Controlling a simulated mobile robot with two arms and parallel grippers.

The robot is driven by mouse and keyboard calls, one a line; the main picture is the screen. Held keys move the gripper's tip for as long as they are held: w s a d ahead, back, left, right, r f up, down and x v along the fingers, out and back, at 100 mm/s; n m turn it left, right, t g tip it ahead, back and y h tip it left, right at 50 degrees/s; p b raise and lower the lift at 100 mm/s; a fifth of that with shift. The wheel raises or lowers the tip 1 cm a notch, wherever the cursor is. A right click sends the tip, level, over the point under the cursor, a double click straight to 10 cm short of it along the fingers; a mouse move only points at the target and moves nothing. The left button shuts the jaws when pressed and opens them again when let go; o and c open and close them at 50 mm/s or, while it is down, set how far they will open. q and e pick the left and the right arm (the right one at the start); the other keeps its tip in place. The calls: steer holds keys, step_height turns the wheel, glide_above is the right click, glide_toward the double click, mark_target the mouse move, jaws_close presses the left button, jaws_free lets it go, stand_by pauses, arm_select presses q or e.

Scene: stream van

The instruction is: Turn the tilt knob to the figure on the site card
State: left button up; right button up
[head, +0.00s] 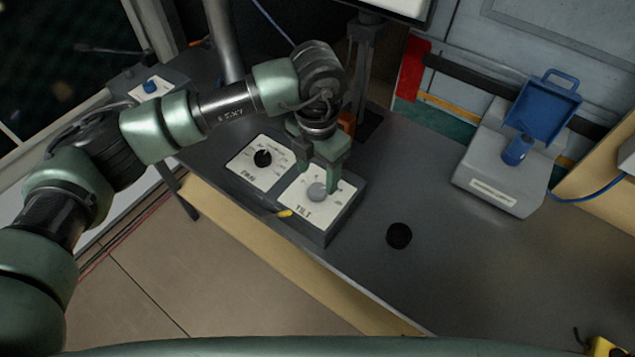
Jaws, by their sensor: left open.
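The tilt knob (316,192) is a round grey knob on a white plate marked TILT (305,211), on the right half of a dark control box (325,237). My left gripper (320,184) points down over this plate, its fingers open on either side of the knob. I cannot tell whether the fingers touch it. The gripper hides part of the scale, and the figures are too small to read. The black pan knob (262,158) sits on the PAN plate (252,173) to the left. I cannot identify a site card. My right gripper is not in view.
A black round object (399,235) lies on the grey desk (440,285) right of the box. A grey unit with a raised blue cover (543,108) stands at the back right. A monitor post (362,70) rises behind my gripper. The desk's front right is mostly clear.

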mark_target(318, 189)
arm_select(q)
steer(key=shift+r, duration=1.7)
